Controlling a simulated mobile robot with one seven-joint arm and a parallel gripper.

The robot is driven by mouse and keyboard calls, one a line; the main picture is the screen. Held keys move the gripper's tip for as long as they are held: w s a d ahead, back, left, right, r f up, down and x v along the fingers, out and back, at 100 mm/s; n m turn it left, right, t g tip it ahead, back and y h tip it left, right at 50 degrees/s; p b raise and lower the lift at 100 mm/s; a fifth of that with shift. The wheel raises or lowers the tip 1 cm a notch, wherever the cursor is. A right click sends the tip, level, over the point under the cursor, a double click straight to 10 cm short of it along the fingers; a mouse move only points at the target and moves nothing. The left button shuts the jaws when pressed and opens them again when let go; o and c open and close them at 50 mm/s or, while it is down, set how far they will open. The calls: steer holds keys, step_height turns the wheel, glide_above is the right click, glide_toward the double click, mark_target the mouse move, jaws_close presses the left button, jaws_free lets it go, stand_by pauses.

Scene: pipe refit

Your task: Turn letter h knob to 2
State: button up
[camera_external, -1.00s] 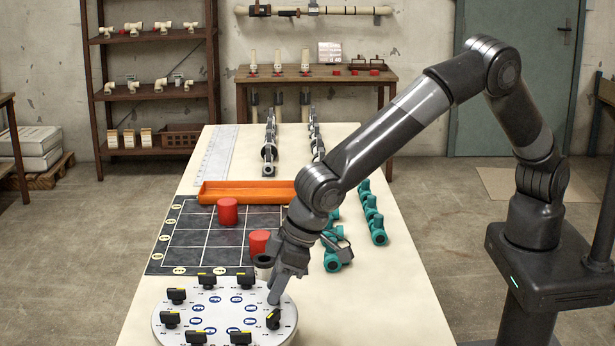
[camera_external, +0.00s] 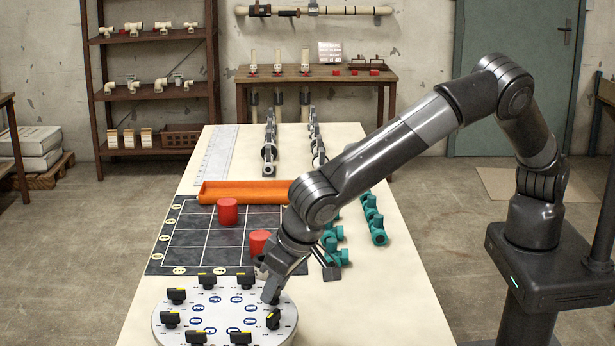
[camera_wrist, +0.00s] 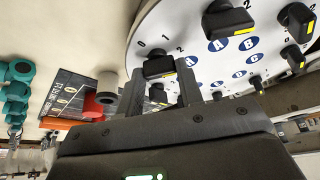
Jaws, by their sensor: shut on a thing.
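The round white dial plate (camera_external: 222,315) on the near end of the table carries a ring of black knobs with yellow marks and blue letter labels. My gripper (camera_external: 270,298) is low over its right-back edge. In the wrist view, my gripper (camera_wrist: 160,90) has its fingers closed on either side of one black knob (camera_wrist: 158,66), with the printed numbers 0, 1 and 2 beside it. Labels A (camera_wrist: 219,44) and B (camera_wrist: 250,42) show to the right.
A neighbouring knob (camera_external: 273,319) sits close in front of my gripper. Behind the plate are a dark grid mat (camera_external: 185,238), red cylinders (camera_external: 228,211), an orange tray (camera_external: 245,192) and teal fittings (camera_external: 375,222). The table's right front is clear.

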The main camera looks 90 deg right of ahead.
stand_by(0.3)
steer(key=o, duration=1)
steer(key=shift+c, duration=0.2)
steer(key=v, duration=1)
steer(key=shift+r, duration=0.35)
steer(key=shift+s+a, duration=0.1)
